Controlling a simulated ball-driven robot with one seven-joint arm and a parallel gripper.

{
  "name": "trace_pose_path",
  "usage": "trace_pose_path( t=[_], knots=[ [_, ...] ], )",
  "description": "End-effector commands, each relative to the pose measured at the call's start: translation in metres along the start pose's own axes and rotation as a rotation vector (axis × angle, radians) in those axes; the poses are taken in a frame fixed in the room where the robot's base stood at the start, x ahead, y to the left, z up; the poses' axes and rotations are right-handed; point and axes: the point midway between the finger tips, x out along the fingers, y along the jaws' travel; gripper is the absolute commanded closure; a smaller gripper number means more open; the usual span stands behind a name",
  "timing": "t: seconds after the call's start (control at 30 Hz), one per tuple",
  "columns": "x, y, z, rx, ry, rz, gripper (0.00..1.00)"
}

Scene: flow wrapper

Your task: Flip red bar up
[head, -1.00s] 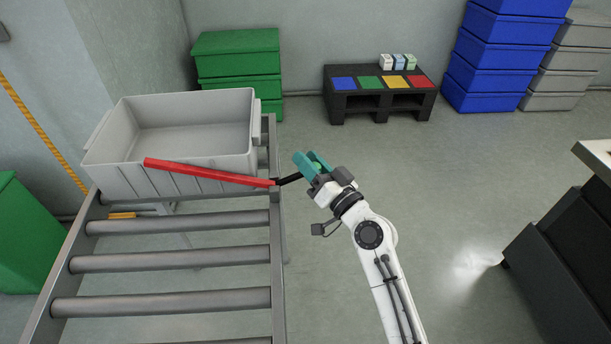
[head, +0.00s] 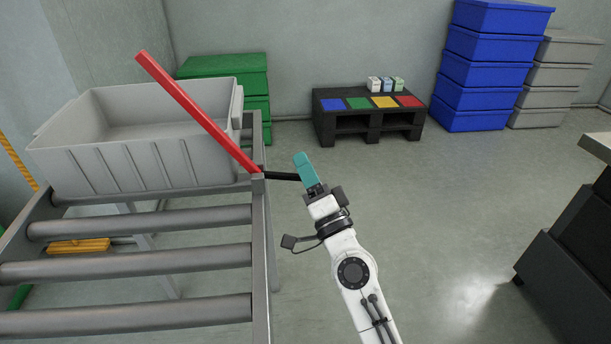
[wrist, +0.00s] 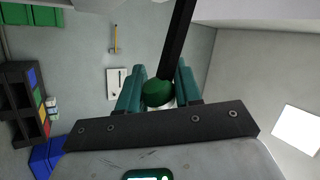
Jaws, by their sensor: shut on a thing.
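The red bar (head: 195,108) slants steeply up and to the left from its pivot at the conveyor's right rail, in front of the grey tote (head: 95,170). A black lever (head: 282,177) runs from the pivot to my gripper (head: 304,168). In the wrist view, my gripper's teal fingers (wrist: 159,84) are closed around a green knob (wrist: 158,94) at the end of the black lever (wrist: 177,40). The fingers hide the knob in the head view.
The tote sits on the roller conveyor (head: 150,265). A black pallet table (head: 368,128) with coloured squares stands at the back. Blue crates (head: 485,70) are stacked to its right. A dark cabinet (head: 570,240) stands at the right. The floor between is clear.

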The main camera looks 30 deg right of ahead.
Motion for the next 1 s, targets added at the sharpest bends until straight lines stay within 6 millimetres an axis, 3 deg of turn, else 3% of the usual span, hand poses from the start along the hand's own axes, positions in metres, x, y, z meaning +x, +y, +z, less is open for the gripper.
trace_pose_path(
  t=[0.1, 0.77, 0.8, 1.0],
  knots=[
    [-0.0046, 0.008, 0.0031, 0.025, 0.017, 0.003, 1.0],
    [-0.0056, 0.01, 0.0034, 0.057, 0.039, 0.001, 1.0],
    [-0.0056, 0.0099, 0.0034, 0.057, 0.039, 0.001, 0.62],
    [-0.0046, 0.0081, 0.0032, 0.059, 0.04, -0.002, 0.43]
  ],
)
